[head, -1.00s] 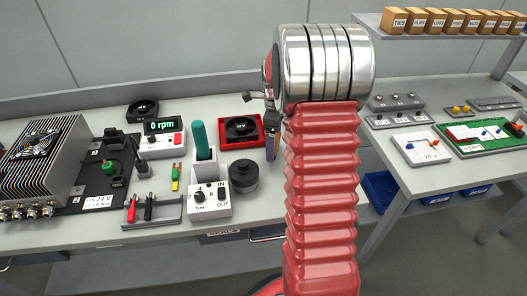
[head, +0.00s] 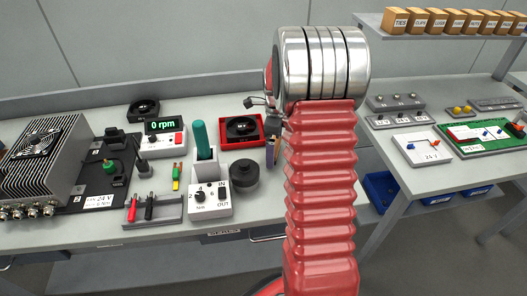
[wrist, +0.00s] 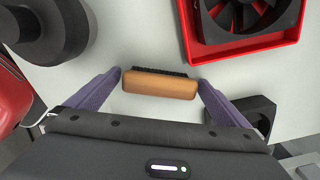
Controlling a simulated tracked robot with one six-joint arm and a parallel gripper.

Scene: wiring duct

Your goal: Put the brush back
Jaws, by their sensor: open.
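The brush (wrist: 160,84), a small wooden block with black bristles along its far edge, lies on the pale bench top in the wrist view. My gripper (wrist: 160,76) is open. Its two purple fingers stand on either side of the brush, with the fingertips close to its left and right ends. I cannot tell whether they touch it. In the head view my gripper (head: 270,155) is partly hidden by my red arm, and I cannot make out the brush there.
A red tray holding a fan (wrist: 245,20) lies beyond the brush to the right. A dark round knob-like part (wrist: 45,30) is at upper left, and a black block with a hole (wrist: 246,112) is by the right finger. A green-handled tool (head: 201,140) stands in a grey holder.

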